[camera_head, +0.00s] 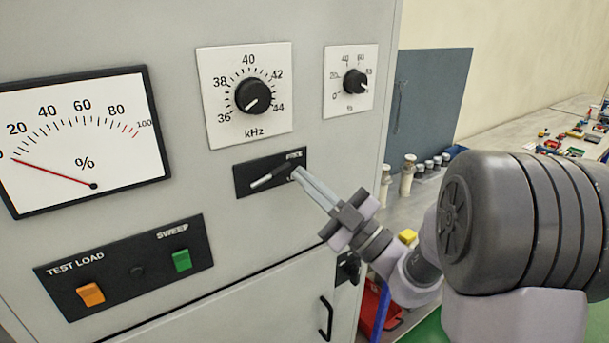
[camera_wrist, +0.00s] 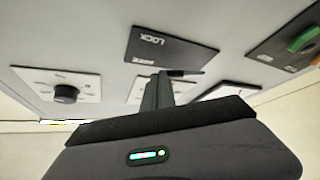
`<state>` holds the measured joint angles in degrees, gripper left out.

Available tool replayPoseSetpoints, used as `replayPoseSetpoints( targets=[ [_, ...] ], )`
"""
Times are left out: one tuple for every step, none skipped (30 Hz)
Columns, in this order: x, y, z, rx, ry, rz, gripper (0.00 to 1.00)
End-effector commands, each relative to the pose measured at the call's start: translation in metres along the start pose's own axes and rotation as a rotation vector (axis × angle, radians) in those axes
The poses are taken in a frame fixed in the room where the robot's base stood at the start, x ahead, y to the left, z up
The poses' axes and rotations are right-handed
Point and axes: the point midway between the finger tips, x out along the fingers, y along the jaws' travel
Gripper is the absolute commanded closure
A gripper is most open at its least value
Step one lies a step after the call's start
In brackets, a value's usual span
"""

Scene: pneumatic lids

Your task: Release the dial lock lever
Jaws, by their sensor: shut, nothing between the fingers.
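The dial lock lever (camera_head: 264,180) is a small metal-tipped dark handle on a black plate (camera_head: 243,184) below the kHz dial (camera_head: 253,95). The plate carries FREE near the top right, and a lower word is mostly hidden by my fingers. My gripper (camera_head: 297,173) is shut and empty, with its fingertips at the right end of the plate, close to the lever. In the wrist view the plate (camera_wrist: 165,50) reads LOCK, and the lever (camera_wrist: 188,72) lies by the fingertips (camera_wrist: 162,75). I cannot tell whether they touch it.
A smaller % dial (camera_head: 355,81) is at upper right and a % meter (camera_head: 80,135) at left. A switch panel (camera_head: 125,265) with orange and green rockers sits below. A cabinet door handle (camera_head: 326,318) is low down. A bench (camera_head: 425,190) with cylinders stands to the right.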

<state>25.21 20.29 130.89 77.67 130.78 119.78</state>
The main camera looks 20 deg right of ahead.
Motion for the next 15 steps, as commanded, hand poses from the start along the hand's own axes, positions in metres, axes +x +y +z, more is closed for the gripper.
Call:
replayPoseSetpoints(
  targets=[
    [0.0031,0.0000,-0.0004,0.000,0.001,0.001,1.00],
    [0.0043,0.0000,-0.0003,0.000,0.001,0.001,1.00],
    [0.0053,-0.0001,-0.0002,0.001,0.001,0.000,1.00],
    [0.0058,-0.0002,-0.0001,0.001,0.001,0.000,1.00],
    [0.0059,-0.0002,-0.0001,0.001,0.000,0.000,1.00],
    [0.0059,-0.0001,0.0000,0.001,0.000,0.000,1.00],
    [0.0058,-0.0001,0.0000,0.001,0.000,0.000,1.00],
    [0.0058,-0.0001,0.0000,0.000,0.000,0.000,1.00],
    [0.0057,-0.0001,0.0000,0.000,0.000,0.000,1.00],
    [0.0057,-0.0001,0.0000,0.000,0.000,0.000,1.00],
    [0.0056,0.0000,0.0000,0.000,0.000,0.000,1.00],
    [0.0060,0.0004,-0.0005,-0.001,0.000,-0.001,1.00],
    [0.0069,0.0016,-0.0017,-0.006,0.000,-0.004,1.00],
    [0.0083,0.0035,-0.0036,-0.015,-0.001,-0.009,1.00],
    [0.0106,0.0062,-0.0067,-0.031,-0.001,-0.021,1.00]
  ],
)
